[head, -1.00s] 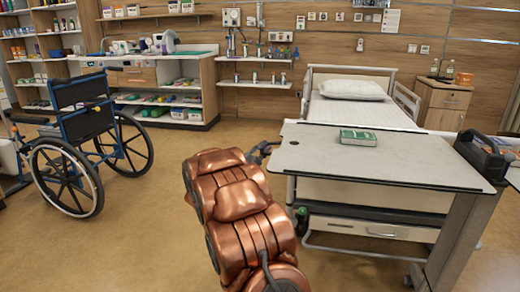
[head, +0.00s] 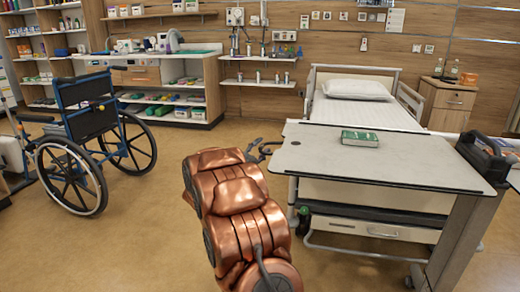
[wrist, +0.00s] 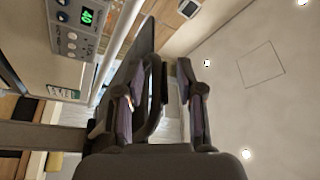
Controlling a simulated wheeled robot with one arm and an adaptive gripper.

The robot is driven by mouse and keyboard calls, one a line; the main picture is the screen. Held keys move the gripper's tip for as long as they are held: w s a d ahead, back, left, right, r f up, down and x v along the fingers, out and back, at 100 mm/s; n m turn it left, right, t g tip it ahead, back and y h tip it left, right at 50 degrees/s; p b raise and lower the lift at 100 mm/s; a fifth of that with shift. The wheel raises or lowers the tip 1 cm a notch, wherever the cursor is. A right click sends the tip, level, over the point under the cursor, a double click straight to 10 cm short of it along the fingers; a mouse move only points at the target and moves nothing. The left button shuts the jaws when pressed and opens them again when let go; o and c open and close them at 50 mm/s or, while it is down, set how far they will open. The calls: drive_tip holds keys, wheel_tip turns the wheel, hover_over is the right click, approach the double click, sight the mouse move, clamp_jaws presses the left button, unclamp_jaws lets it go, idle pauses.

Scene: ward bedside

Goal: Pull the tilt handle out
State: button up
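In the wrist view a dark curved bar (wrist: 155,95), which looks like the tilt handle, stands between the fingers of my gripper (wrist: 161,92). The fingers are apart. In the head view my gripper (head: 262,149) is small and dark at the left edge of the overbed table (head: 310,155), beyond my copper arm. The handle cannot be told clearly from the fingers there.
A control panel (wrist: 80,25) shows in the wrist view.

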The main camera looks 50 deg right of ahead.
drive_tip(key=v, duration=1.2)
idle(0.5)
